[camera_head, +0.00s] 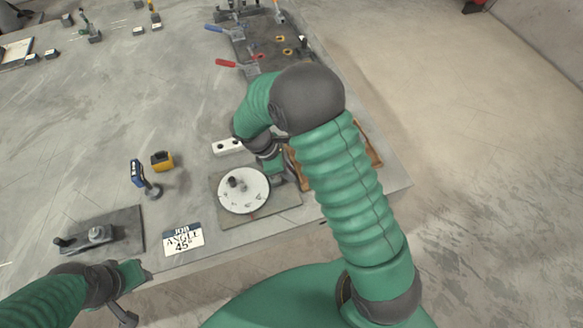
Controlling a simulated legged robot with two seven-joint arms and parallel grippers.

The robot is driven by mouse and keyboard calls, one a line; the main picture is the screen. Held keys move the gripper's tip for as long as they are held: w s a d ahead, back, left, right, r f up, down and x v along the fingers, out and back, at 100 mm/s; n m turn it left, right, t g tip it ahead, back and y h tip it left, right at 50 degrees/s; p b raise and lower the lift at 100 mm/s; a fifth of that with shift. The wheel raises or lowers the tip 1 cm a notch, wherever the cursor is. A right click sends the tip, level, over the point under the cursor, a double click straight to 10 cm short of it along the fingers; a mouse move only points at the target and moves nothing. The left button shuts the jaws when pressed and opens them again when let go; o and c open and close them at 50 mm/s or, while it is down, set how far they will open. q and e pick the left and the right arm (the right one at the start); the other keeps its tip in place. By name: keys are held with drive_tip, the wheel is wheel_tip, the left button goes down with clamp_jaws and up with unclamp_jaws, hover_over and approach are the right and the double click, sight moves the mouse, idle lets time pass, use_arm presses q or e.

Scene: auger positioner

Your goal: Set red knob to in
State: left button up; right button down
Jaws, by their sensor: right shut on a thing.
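A round white dial plate (242,192) with dark pegs lies on a square grey base (262,208) near the table's front edge. My right gripper (276,178) reaches down at the dial's right edge and is shut on a small part there. Its fingers and my wrist hide that part, which by its place appears to be the red knob.
A sign reading "JOB ANGLE 45°" (183,239) lies left of the dial. A grey plate with a clamp (97,235), a blue tool (141,176), a yellow item (162,160) and a white block (228,147) surround it. Red-handled clamps (228,64) stand farther back. A brown tray (297,168) is partly hidden behind my right arm.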

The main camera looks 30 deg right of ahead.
drive_tip(key=shift+w+a+r, duration=0.15)
drive_tip(key=shift+w+a, duration=0.05)
drive_tip(key=shift+a, duration=0.3)
drive_tip(key=c, duration=1.5)
unclamp_jaws()
use_arm(q)
drive_tip(key=shift+w+a+r, duration=0.1)
drive_tip(key=shift+a+r, duration=0.05)
drive_tip(key=shift+r, duration=0.05)
use_arm(e)
drive_tip(key=shift+o, duration=1)
drive_tip(key=shift+a, duration=0.1)
use_arm(q)
drive_tip(key=shift+r+p, duration=0.65)
drive_tip(key=shift+r, duration=0.1)
use_arm(e)
drive_tip(key=v, duration=1.6)
drive_tip(key=shift+r, duration=0.25)
drive_tip(key=shift+w+a, duration=0.1)
